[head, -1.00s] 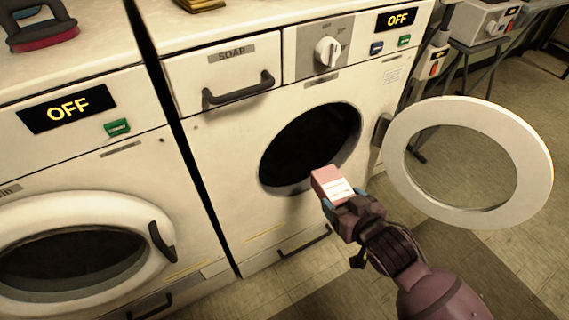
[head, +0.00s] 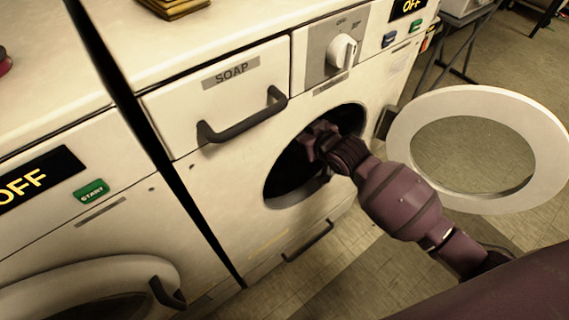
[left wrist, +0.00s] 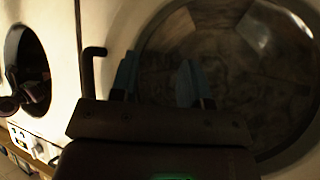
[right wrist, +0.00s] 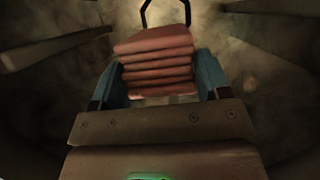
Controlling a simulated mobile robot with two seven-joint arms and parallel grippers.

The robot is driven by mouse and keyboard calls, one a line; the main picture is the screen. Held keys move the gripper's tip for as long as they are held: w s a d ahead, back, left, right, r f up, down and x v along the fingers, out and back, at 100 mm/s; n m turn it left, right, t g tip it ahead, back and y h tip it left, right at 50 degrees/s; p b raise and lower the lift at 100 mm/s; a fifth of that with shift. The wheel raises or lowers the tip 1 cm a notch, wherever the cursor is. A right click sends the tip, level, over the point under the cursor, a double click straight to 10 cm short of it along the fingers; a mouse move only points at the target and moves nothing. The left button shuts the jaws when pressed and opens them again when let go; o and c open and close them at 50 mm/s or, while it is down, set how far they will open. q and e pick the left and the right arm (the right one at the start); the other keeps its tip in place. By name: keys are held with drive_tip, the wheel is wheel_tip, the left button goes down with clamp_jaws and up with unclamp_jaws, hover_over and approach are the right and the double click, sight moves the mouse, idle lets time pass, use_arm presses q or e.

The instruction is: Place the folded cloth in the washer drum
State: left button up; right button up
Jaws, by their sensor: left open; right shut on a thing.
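The folded cloth (right wrist: 156,62) is a reddish-pink stack of layers. My right gripper (right wrist: 160,75) is shut on it, with a blue finger on each side. In the head view my right gripper (head: 318,145) reaches through the round opening into the dark washer drum (head: 290,178), and the cloth is hidden there. The washer door (head: 402,150), a white ring with glass, stands open at the right. My left gripper (left wrist: 156,82) is open and empty in front of a round glass door (left wrist: 225,75); it is not in the head view.
The soap drawer (head: 222,105) with a dark handle is above the drum, beside a white knob (head: 342,50). A second washer with a shut door (head: 100,285) and an OFF display (head: 25,182) stands at the left. The floor at the right is mostly clear.

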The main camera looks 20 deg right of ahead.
drive_tip(key=b, duration=0.5)
hover_over(297, 181)
wheel_tip(297, 181, down, 15)
drive_tip(key=shift+s+r, duration=0.15)
drive_tip(key=shift+r, duration=0.05)
drive_tip(key=shift+f, duration=0.2)
wheel_tip(297, 181, down, 4)
drive_tip(key=shift+f+b, duration=0.15)
drive_tip(key=shift+b, duration=0.9)
use_arm(q)
drive_tip(key=shift+w+d+f+m+t, duration=0.45)
drive_tip(key=shift+w+f+m+t, duration=0.15)
drive_tip(key=shift+w+f+t, duration=0.1)
use_arm(e)
drive_tip(key=o, duration=0.9)
drive_tip(key=shift+o, duration=0.2)
